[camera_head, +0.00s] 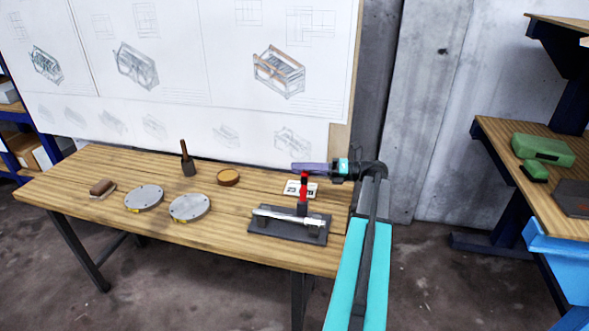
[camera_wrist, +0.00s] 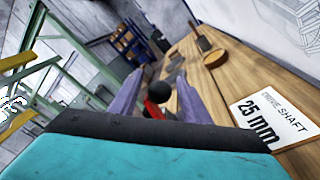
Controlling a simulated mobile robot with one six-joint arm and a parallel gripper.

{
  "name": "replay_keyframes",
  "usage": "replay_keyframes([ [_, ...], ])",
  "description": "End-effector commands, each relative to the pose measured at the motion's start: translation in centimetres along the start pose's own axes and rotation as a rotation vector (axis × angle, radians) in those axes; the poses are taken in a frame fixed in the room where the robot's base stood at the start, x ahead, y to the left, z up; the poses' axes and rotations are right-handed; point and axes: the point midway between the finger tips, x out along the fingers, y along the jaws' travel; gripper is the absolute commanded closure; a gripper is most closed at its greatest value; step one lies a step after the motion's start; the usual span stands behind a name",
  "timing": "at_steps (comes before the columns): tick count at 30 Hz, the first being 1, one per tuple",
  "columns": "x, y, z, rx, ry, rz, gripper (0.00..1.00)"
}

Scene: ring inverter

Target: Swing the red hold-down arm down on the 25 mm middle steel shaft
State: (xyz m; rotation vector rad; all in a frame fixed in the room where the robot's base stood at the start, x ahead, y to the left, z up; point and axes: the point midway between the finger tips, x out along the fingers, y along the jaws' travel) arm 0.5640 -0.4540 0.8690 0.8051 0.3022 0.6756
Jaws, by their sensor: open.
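The red hold-down arm (camera_head: 303,189) stands upright on a dark fixture plate (camera_head: 262,229) at the right end of the bench. A steel shaft (camera_head: 284,217) lies across the fixture, below the arm. My gripper (camera_head: 296,167) is above the fixture, level, with its purple fingers pointing left at the top of the red arm. In the wrist view, the fingers of my gripper (camera_wrist: 157,82) are apart. The red arm (camera_wrist: 151,108) and a black knob (camera_wrist: 154,99) show between them; contact cannot be told. The shaft is hidden in the wrist view.
A white card (camera_wrist: 270,112) reading "DRIVE SHAFT 25 mm" is on the bench behind the fixture. Two grey discs (camera_head: 190,207), a brown block (camera_head: 102,188), a round wooden dish (camera_head: 228,177) and a dark handled tool (camera_head: 188,167) stand leftward. A drawing board (camera_head: 180,70) rises behind.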

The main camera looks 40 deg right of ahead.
Motion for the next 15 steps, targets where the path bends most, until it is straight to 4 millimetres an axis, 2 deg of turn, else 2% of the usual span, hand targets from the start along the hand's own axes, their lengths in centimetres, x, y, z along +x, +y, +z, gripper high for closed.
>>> replay_keyframes([
  [6,2.0,0.0,0.0,0.000,0.000,0.001,0.57],
  [15,2.4,0.0,0.0,0.000,0.000,0.000,0.57],
])
